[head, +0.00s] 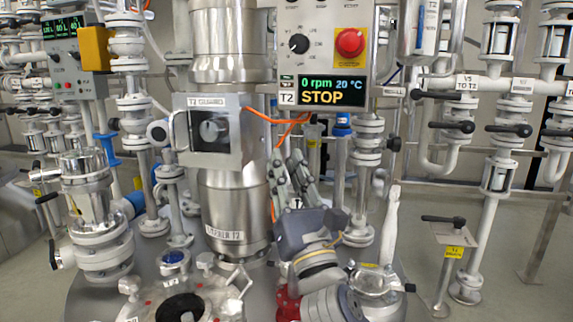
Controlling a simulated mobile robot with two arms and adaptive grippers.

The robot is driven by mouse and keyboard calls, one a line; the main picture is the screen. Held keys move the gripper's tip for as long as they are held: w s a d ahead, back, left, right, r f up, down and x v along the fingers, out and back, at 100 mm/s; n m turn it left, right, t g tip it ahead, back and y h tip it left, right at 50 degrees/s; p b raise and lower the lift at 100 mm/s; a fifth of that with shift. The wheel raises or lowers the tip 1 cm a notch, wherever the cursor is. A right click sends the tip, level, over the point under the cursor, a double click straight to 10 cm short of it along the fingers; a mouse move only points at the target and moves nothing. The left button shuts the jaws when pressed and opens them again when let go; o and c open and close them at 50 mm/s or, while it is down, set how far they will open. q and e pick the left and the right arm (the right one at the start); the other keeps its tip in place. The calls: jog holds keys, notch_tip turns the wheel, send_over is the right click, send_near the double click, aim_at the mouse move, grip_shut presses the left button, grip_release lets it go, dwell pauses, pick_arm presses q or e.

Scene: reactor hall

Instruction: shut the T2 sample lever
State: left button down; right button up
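The T2 vessel (233,190) is a tall steel column with a "T2 GUARD" box (213,130) on its front. My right gripper (289,163) points away from me, just right of the vessel and below the T2 control panel (322,50). Its two fingers are partly side by side, and their tips overlap the pipework behind. I cannot tell how far apart they are or whether they touch anything. No lever clearly marked as the T2 sample lever can be read; it may be hidden behind the gripper. My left gripper is not in view.
The panel reads 0 rpm, 20 °C, STOP, beside a red button (349,43). An orange cable (270,117) runs by the fingers. A black-handled lever (443,219) with a yellow tag stands on a post at right. Valves and pipes crowd both sides; open floor shows at right.

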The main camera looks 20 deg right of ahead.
jog(key=shift+r, duration=0.6)
